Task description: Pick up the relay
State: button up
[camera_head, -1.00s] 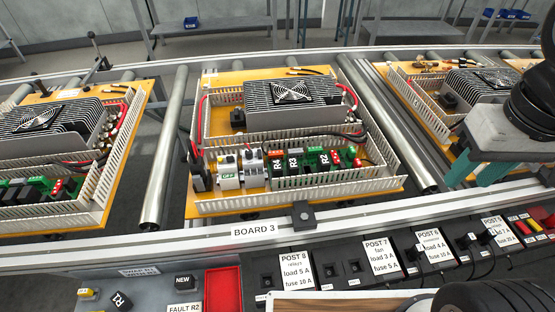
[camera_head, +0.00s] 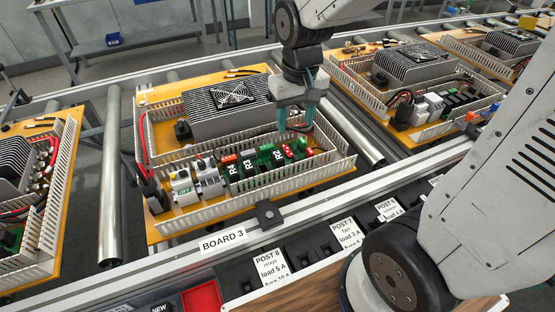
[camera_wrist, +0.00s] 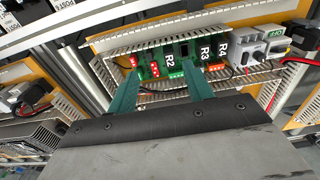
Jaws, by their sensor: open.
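Black relays labelled R4 (camera_head: 232,172), R3 (camera_head: 248,167) and R2 (camera_head: 278,157) stand in a row in the wiring duct on board 3. The wrist view shows R2 (camera_wrist: 170,61), R3 (camera_wrist: 206,53) and R4 (camera_wrist: 223,48). Which one the task means cannot be told. My gripper (camera_head: 296,124) has teal fingers pointing down, over the right part of the board behind the row. In the wrist view my gripper (camera_wrist: 162,76) is open and empty, with R2 showing between its fingertips. I see no contact with a relay.
White slotted duct walls (camera_head: 262,190) enclose the row. A finned unit with a fan (camera_head: 228,107) stands behind it. White and grey modules (camera_head: 196,181) are at the left end, red terminals (camera_head: 288,150) at the right. A red tray (camera_head: 202,298) lies in front.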

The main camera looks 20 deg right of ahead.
send_over(278, 155)
jog(key=f, duration=0.9)
jog(key=shift+s+a+f, duration=0.2)
jog(key=shift+f, duration=0.2)
jog(key=f, duration=0.8)
jog(key=shift+w+d+f, duration=0.15)
jog(key=shift+w+f, duration=0.1)
jog(key=c, duration=1)
